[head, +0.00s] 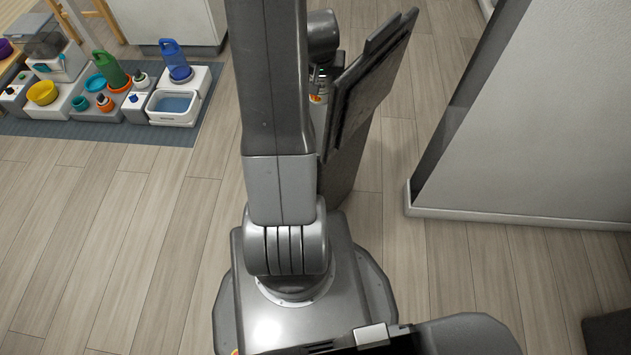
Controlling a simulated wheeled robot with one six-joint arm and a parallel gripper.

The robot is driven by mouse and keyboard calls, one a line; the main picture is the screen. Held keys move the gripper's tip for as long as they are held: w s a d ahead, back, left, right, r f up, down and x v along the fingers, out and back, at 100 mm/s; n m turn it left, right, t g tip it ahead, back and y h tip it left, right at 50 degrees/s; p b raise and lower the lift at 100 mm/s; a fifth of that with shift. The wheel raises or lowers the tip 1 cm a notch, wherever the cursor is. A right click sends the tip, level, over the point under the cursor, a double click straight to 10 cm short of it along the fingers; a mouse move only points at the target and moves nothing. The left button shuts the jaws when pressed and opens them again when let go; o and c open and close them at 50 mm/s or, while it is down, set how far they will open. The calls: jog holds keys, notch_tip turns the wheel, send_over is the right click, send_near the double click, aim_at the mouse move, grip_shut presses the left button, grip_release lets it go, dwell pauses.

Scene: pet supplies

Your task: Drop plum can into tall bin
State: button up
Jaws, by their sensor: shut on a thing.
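A tall dark grey bin (352,160) appears to stand on the floor just right of my arm, with dark tilted panels (370,85) at its top that look like a raised lid. My arm hides the bin's left side. My upright arm fills the middle of the head view, and a wrist part of mine shows beside the panels. My gripper's fingers are hidden behind the arm and cannot be made out. The plum can is not visible.
At the upper left, bowls, bottles and feeders stand on a blue-grey mat (170,134), including a yellow bowl (42,93) and a white-and-blue tub (173,107). A pale wall (540,130) stands at the right. Wooden floor (120,220) is clear at the lower left.

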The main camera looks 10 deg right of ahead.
jog(key=shift+d+f, duration=0.2)
notch_tip(320, 180, down, 6)
jog(key=b, duration=0.4)
jog(key=shift+r+b, duration=0.2)
jog(key=shift+b, duration=0.15)
jog(key=o, duration=1.3)
jog(key=shift+c, duration=0.2)
jog(key=shift+s+r, duration=0.1)
jog(key=p+v, duration=0.4)
jog(key=v, duration=0.9)
jog(key=shift+s+a+r+p, duration=0.15)
jog(key=shift+a+r+p, duration=0.05)
jog(key=shift+r+p, duration=0.15)
